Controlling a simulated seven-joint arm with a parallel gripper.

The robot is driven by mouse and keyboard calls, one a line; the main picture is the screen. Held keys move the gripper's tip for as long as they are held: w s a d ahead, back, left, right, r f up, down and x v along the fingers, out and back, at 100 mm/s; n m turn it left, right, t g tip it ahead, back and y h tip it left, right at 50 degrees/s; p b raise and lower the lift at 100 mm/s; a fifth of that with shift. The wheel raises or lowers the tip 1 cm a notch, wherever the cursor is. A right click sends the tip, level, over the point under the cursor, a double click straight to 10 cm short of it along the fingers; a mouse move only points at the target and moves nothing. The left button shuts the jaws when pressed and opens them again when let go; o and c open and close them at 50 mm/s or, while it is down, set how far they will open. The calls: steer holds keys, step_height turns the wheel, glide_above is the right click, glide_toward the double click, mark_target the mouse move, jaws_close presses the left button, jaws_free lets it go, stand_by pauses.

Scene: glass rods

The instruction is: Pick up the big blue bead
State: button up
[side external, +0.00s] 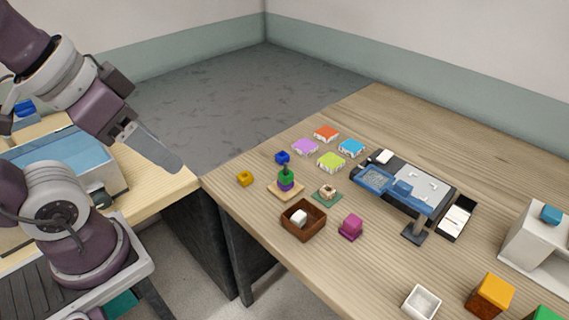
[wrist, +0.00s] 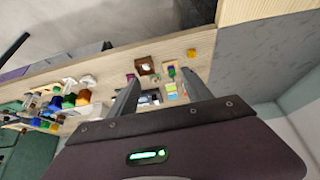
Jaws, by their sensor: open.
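A blue bead (side external: 282,157) lies on the wooden table in the side view, behind a small wooden stand (side external: 291,191) carrying a green piece (side external: 286,173) and a purple piece. I cannot make out the bead clearly in the wrist view. My gripper (side external: 173,163) is in the air left of the table, well away from the bead and touching nothing. In the wrist view its two fingers (wrist: 160,77) are spread apart, with nothing held between them.
A yellow bead (side external: 245,178) lies near the table's left edge. A brown box (side external: 303,234) with a white cube, a magenta piece (side external: 351,226) and several coloured tiles (side external: 326,133) are nearby. A blue-grey device (side external: 400,188) stands to the right. The table's far part is clear.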

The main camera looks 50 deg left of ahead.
steer(key=shift+o, duration=0.2)
stand_by(0.5)
steer(key=t+y, duration=0.1)
steer(key=t, duration=0.4)
glide_above(279, 157)
steer(key=s, duration=0.6)
step_height(279, 157, down, 18)
steer(key=f, duration=0.2)
steer(key=f+t, duration=0.1)
steer(key=f, duration=0.2)
steer(key=f+t+h, duration=0.1)
steer(key=f, duration=0.1)
steer(key=shift+s+a+f, duration=0.1)
steer(key=shift+s+f, duration=0.15)
steer(key=shift+f, duration=0.1)
steer(key=x, duration=0.7)
steer(key=shift+w+r, duration=0.15)
steer(key=shift+r, duration=0.15)
jaws_close()
